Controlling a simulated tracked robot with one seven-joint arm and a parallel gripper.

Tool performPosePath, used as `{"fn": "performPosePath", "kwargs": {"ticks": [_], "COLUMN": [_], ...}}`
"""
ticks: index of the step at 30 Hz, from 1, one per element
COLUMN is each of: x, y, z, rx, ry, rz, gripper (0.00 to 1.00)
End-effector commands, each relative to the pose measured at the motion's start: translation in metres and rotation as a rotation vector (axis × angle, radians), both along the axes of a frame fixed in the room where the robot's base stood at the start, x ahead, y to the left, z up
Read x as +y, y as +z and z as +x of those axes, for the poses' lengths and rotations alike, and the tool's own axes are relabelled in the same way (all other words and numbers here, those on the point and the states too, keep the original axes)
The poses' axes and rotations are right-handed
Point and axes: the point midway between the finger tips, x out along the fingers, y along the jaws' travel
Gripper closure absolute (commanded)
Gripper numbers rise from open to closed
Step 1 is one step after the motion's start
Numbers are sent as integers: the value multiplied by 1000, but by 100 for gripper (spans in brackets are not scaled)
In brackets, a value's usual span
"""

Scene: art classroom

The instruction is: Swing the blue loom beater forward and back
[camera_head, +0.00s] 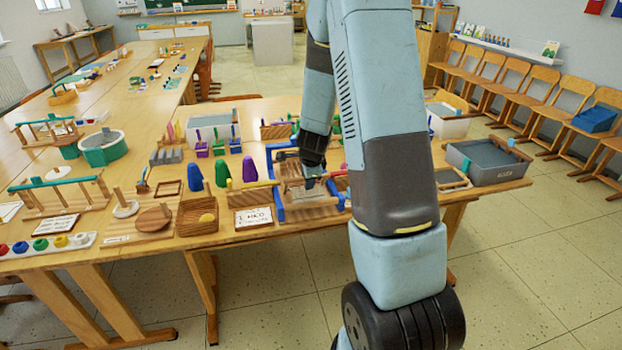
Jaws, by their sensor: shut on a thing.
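The small loom has a blue frame (276,190) and a wooden base, and it stands near the front edge of the wooden table. My arm comes down over it from above. My gripper (312,181) is low inside the blue frame, toward its right side, and is shut on the blue loom beater. The beater is mostly hidden by the fingers and is too small to make out clearly, so I cannot tell its tilt.
Blue, green and purple pegs (222,173) stand left of the loom, with a white card (254,218) at the front. A grey bin (487,165) is to the right. Wooden chairs (540,95) line the right wall. The floor in front is clear.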

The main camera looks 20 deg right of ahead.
Motion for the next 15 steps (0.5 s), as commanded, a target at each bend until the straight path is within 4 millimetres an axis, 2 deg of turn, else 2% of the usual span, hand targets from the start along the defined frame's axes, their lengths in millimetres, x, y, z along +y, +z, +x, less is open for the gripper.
{"fn": "performPosePath", "kwargs": {"ticks": [1,2,3,15], "x": [6,5,4,-1], "y": [-12,-12,-12,-7], "z": [-14,-14,-14,-15], "rx": [39,39,39,35], "ry": [6,5,4,-5], "rz": [14,14,14,10], "gripper": [100,63,59,58]}}
